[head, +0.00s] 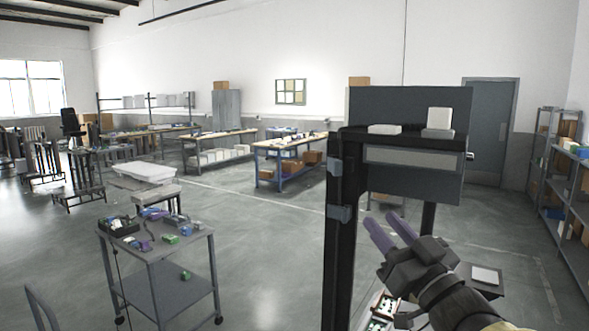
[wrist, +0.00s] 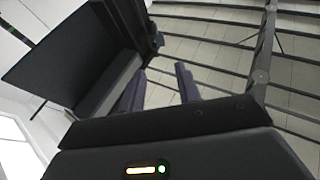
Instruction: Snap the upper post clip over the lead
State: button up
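A black upright post (head: 341,260) of the lift column stands right of centre in the head view. The upper post clip (head: 335,168), a small blue-grey piece, sits on its left part, with a similar lower clip (head: 340,214) below. I cannot tell whether the upper clip is open or closed. I cannot make out the lead. My gripper (head: 386,226) is right of the post, below the column's dark panel, apart from both clips. Its two purple fingers are spread with nothing between them; the gap also shows in the wrist view (wrist: 160,80).
A grey cart (head: 160,275) with small parts stands at left. Shelving (head: 560,165) lines the right wall. Workbenches stand behind; open floor lies between cart and column.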

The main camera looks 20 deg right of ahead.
aim_at(338, 169)
jog(key=shift+s+r, duration=0.1)
jog(key=shift+r, duration=0.05)
jog(key=p+x, duration=0.7)
jog(key=x, duration=1)
jog(key=shift+w+a+r+p, duration=0.15)
jog(key=shift+w+p, duration=0.1)
jog(key=shift+p, duration=0.15)
